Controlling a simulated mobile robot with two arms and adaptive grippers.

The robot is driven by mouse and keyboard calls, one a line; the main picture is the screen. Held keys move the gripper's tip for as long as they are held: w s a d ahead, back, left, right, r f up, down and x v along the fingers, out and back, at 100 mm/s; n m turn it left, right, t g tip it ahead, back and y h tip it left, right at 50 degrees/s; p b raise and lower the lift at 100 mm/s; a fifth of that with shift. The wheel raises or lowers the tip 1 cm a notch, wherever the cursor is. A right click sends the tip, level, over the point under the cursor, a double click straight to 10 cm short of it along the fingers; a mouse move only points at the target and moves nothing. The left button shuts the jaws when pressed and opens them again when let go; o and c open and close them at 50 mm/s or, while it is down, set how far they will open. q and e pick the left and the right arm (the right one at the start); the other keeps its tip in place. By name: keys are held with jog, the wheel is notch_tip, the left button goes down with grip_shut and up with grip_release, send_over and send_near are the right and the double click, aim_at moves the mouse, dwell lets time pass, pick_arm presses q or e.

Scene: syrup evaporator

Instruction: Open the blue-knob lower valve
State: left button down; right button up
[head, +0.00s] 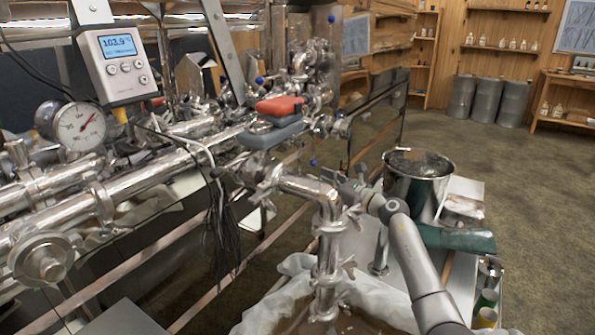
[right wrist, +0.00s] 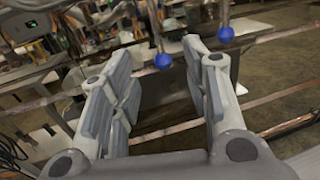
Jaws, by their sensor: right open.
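Several small blue knobs show on the shiny steel pipework in the head view. One blue knob (head: 312,162) hangs low below the pipes, and another blue knob (head: 259,80) is higher up. My right gripper (head: 350,188) is beside the steel outlet pipe, small and partly hidden by its own arm. In the right wrist view my right gripper (right wrist: 162,68) is open and empty. A blue knob (right wrist: 163,61) shows between its fingers, beyond them, and a second blue knob (right wrist: 226,34) is up to the right. I cannot match these knobs surely between views. My left gripper is not in view.
The steel outlet pipe (head: 327,255) stands over a white cloth filter (head: 262,312) close to my right arm. A steel pot (head: 416,178) is to the right. A red pad-like handle (head: 280,105) and a dial gauge (head: 79,126) are on the pipework.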

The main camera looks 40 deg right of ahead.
aim_at(299, 172)
jog(key=w, duration=0.8)
jog(key=shift+w+a+p, duration=0.25)
jog(key=shift+a+p, duration=0.1)
grip_shut()
